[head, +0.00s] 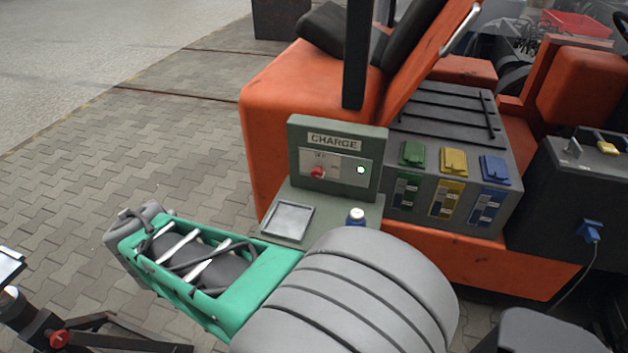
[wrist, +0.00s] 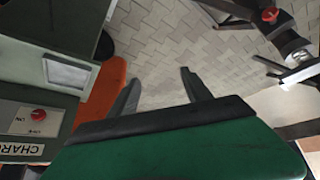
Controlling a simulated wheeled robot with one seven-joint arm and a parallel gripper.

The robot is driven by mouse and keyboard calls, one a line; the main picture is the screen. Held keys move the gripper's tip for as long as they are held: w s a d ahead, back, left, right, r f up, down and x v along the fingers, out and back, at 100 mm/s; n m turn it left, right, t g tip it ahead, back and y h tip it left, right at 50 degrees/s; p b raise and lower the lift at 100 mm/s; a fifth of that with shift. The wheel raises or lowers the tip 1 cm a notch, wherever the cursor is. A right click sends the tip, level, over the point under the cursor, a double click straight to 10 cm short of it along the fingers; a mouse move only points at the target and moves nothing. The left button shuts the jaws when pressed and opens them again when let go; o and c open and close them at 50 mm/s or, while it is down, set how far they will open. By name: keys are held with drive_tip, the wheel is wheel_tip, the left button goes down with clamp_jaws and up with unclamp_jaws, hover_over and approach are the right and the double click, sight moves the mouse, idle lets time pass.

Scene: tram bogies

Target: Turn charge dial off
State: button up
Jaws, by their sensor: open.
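The charge panel (head: 338,146) is a grey-green upright box labelled CHARGE, mounted by the orange vehicle. Its red dial (head: 317,173) is on the left of the plate, and a pale green lamp (head: 361,170) looks lit on the right. The dial's exact setting is too small to tell. In the wrist view the panel's dial (wrist: 38,114) shows at the far left, beside the small OFF and ON lettering. My gripper (wrist: 160,88) is open and empty, its two dark fingers over paving, well apart from the dial.
A shallow tray (head: 288,221) and a blue-white capped item (head: 355,216) sit on the ledge before the panel. Green, yellow and blue sockets (head: 452,160) line the grey box to the right. A tripod-like stand (head: 62,338) is at lower left. Paving at left is mostly clear.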

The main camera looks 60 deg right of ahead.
drive_tip(key=d+f+m+h+b, duration=0.2)
drive_tip(key=d+f+m+h, duration=0.25)
drive_tip(key=d, duration=0.95)
drive_tip(key=m+g+h+b, duration=0.2)
drive_tip(key=m+h+b, duration=0.25)
drive_tip(key=h, duration=0.55)
approach(316, 175)
drive_tip(key=shift+d+m+p, duration=0.3)
drive_tip(key=shift+d+p, duration=0.05)
drive_tip(key=shift+d, duration=0.15)
drive_tip(key=d, duration=0.2)
drive_tip(key=d+p, duration=0.1)
drive_tip(key=d, duration=0.2)
drive_tip(key=w+d+p, duration=0.1)
drive_tip(key=d, duration=0.1)
drive_tip(key=shift+w+d+r, duration=0.1)
drive_tip(key=shift+d+r, duration=0.05)
drive_tip(key=shift+d, duration=0.05)
clamp_jaws()
